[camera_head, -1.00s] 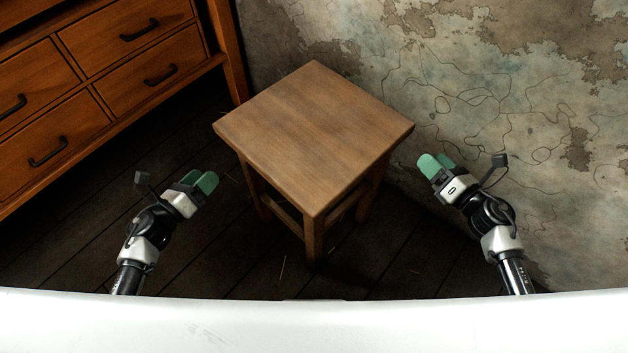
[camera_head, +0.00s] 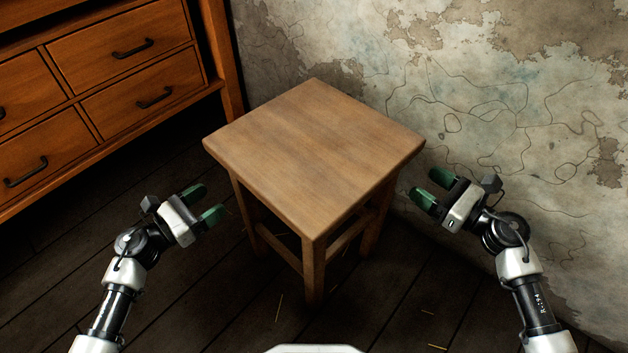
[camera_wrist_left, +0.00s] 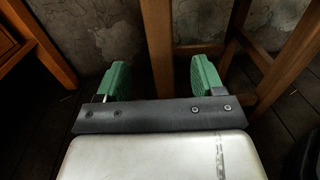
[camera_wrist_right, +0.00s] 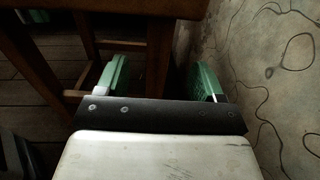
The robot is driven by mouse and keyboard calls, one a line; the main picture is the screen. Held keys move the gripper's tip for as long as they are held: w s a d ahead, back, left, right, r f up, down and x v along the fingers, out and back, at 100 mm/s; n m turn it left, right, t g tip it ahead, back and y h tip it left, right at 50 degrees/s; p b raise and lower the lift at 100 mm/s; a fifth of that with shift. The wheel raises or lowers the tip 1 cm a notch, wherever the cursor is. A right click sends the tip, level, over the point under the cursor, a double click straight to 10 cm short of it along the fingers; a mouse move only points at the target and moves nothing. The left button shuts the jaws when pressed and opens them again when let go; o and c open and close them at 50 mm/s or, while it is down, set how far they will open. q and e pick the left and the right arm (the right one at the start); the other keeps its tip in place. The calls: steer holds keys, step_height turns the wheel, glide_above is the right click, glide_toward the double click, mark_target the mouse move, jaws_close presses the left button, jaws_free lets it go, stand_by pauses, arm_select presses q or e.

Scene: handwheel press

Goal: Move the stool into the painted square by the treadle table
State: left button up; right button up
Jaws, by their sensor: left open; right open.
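The wooden stool (camera_head: 314,150) stands upright on the dark floor in the middle of the head view, its square seat turned cornerwise. My left gripper (camera_head: 206,202) is open and empty, just left of the stool. In the left wrist view a stool leg (camera_wrist_left: 158,50) shows between and beyond its green fingers (camera_wrist_left: 158,82). My right gripper (camera_head: 430,188) is open and empty, just right of the stool. No painted square or treadle table is in view.
A wooden drawer cabinet (camera_head: 100,80) stands at the left. A peeling plaster wall (camera_head: 500,100) runs behind the stool and along the right, close to my right gripper. Bare plank floor (camera_head: 380,310) lies in front of the stool.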

mark_target(234, 182)
arm_select(q)
steer(key=x, duration=0.9)
steer(key=shift+w+d, duration=0.1)
arm_select(e)
steer(key=x, duration=0.9)
steer(key=shift+w+a, duration=0.1)
arm_select(q)
jaws_close()
arm_select(e)
jaws_close()
arm_select(q)
steer(key=shift+r, duration=0.25)
arm_select(e)
steer(key=shift+r, duration=0.25)
